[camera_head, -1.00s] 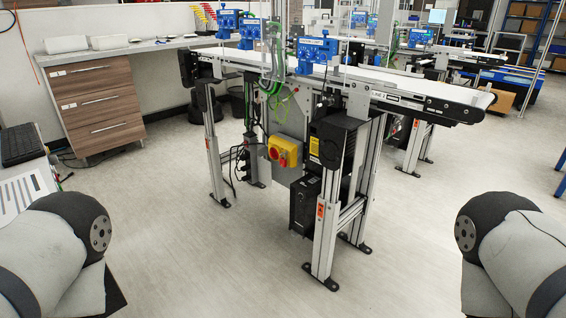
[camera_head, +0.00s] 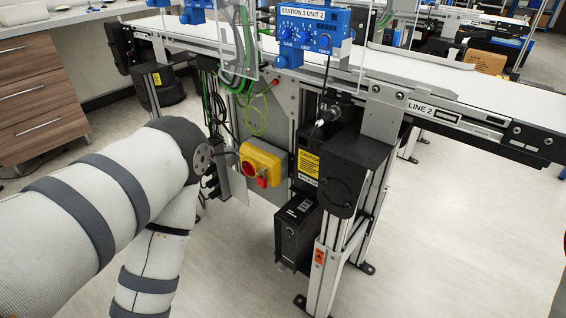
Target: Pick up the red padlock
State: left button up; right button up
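A yellow switch box (camera_head: 262,162) is fixed to the grey panel under the conveyor, left of the picture's centre. Small red parts (camera_head: 262,182) show on its front and lower edge. One may be the red padlock, but they are too small to tell it apart from the red switch knob. My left arm comes in from the left, and its dark rounded joint is just left of the yellow box in the picture. Neither gripper is in view.
The conveyor (camera_head: 470,105) crosses above the box, with a blue station unit (camera_head: 300,35) on it. A black box (camera_head: 297,235) and metal legs (camera_head: 325,275) stand right of the switch box. A drawer cabinet (camera_head: 35,95) is at left. Floor at lower right is clear.

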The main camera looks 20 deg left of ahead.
aim_at(262, 182)
jog(key=i+j+z, duration=0.2)
jog(key=j, duration=0.25)
jog(key=i+j+z, duration=0.15)
jog(key=j, duration=0.35)
jog(key=j+z, duration=0.2)
jog(key=j, duration=0.3)
jog(key=j+z, duration=0.15)
jog(key=j, duration=0.3)
jog(key=j+z, duration=0.15)
jog(key=j, duration=0.3)
jog(key=k+j+z, duration=0.15)
jog(key=j, duration=0.3)
jog(key=j+z, duration=0.15)
jog(key=j, duration=0.3)
jog(key=k+j+z, duration=0.15)
jog(key=j, duration=0.3)
